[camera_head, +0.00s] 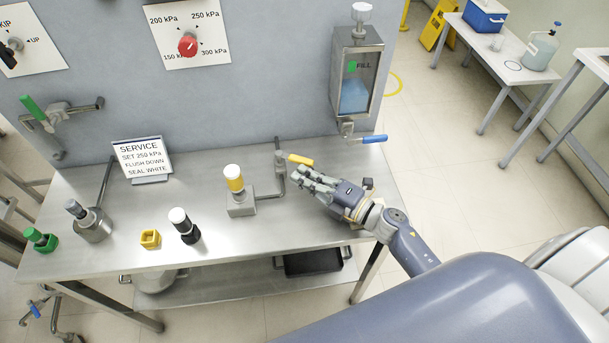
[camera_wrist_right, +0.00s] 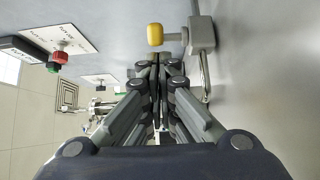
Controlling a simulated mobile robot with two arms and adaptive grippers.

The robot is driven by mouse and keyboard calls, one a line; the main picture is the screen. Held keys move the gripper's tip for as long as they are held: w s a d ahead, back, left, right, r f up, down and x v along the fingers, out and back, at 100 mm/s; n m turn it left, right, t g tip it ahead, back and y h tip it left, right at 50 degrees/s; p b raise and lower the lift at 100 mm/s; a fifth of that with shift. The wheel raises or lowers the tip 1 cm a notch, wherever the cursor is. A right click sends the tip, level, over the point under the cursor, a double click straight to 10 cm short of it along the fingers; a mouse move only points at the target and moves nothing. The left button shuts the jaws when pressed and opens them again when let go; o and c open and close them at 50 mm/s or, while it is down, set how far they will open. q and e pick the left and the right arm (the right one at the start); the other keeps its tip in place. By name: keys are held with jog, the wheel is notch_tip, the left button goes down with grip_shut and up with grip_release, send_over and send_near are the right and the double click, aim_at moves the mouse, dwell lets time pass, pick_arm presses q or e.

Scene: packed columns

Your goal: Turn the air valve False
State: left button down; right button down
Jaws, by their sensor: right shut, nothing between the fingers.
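A small valve with a yellow lever (camera_head: 300,160) stands on a pipe at the back right of the steel bench. No readable label marks it as the air valve. The pipe runs to a grey block (camera_head: 241,207) carrying a yellow cylinder with a white top. My right gripper (camera_head: 302,177) is shut and empty, its fingertips close to the yellow lever; contact cannot be told. In the right wrist view, the gripper's fingers (camera_wrist_right: 160,75) are together below a yellow piece (camera_wrist_right: 155,34) beside a grey block (camera_wrist_right: 201,34). My left gripper is out of view.
Other valves have a green lever (camera_head: 34,108) at left and a blue lever (camera_head: 374,139) under the fill tank (camera_head: 356,80). A red dial (camera_head: 188,44) is on the panel. A service sign (camera_head: 142,160), black bottle (camera_head: 184,226) and yellow cube (camera_head: 150,239) stand on the bench (camera_head: 110,258).

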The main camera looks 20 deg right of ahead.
jog(key=shift+d+f+y+b, duration=0.1)
jog(key=shift+d+y+b, duration=0.15)
jog(key=shift+y+b, duration=0.1)
jog(key=shift+w+d+n, duration=0.1)
jog(key=shift+w+n, duration=0.05)
jog(key=shift+n, duration=0.15)
jog(key=shift+d+n+g+y+b, duration=0.15)
jog(key=shift+n+g+y+b, duration=0.15)
jog(key=shift+g+y+b, duration=0.15)
jog(key=shift+w+d, duration=0.1)
jog(key=d+n+g+y+b, duration=0.1)
jog(key=b, duration=0.1)
jog(key=w+n+g+y+b, duration=0.1)
jog(key=b, duration=0.1)
jog(key=d+n+g+y+b, duration=0.1)
jog(key=g+b, duration=0.1)
jog(key=shift+w+d+f+y, duration=0.15)
jog(key=shift+w+d+y, duration=0.15)
jog(key=shift+w, duration=0.1)
jog(key=shift+w+n+b, duration=0.1)
jog(key=shift+n+b, duration=0.2)
jog(key=shift+b, duration=0.1)
jog(key=shift+w+d+r+b, duration=0.25)
jog(key=shift+w+d+b, duration=0.1)
jog(key=shift+b, duration=0.1)
